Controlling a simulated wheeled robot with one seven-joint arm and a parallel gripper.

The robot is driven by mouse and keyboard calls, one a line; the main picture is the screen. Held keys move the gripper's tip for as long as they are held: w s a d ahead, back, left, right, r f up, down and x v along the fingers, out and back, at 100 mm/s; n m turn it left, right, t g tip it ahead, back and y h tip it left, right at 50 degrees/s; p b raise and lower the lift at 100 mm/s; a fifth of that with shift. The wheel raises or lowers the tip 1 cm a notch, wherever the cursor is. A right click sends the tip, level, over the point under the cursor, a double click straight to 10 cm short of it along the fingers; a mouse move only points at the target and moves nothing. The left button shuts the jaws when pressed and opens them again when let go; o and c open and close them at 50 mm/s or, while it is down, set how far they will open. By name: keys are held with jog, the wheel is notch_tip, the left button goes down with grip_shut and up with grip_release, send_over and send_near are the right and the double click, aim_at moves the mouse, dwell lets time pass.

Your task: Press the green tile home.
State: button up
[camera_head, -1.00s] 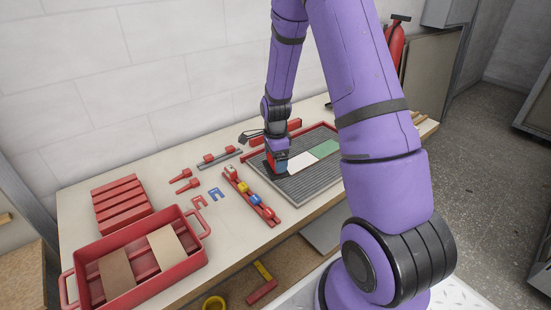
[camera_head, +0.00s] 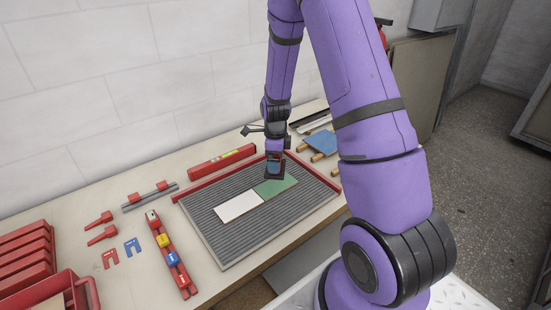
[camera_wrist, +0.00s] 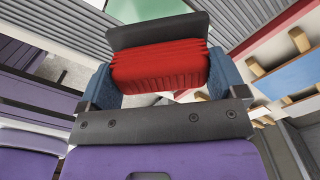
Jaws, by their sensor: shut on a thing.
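The green tile (camera_head: 275,187) lies on the grey ribbed bed (camera_head: 240,245), end to end with a white tile (camera_head: 238,206). My gripper (camera_head: 274,163) is shut on a red ribbed block with a dark flat plate, seen close in the wrist view (camera_wrist: 160,66). The plate is at the far edge of the green tile and hides part of it. I cannot tell whether it touches the tile. In the wrist view, a strip of green (camera_wrist: 146,9) shows beyond the plate.
A red rail (camera_head: 220,175) edges the bed, with a red level (camera_head: 221,160) behind it. A blue sheet on wooden bars (camera_head: 321,141) lies at right.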

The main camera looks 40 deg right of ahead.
aim_at(276, 185)
jog(key=shift+d+f, duration=0.15)
jog(key=shift+f, duration=2.75)
jog(key=shift+f, duration=0.75)
jog(key=shift+r, duration=0.1)
jog(key=shift+r, duration=2.95)
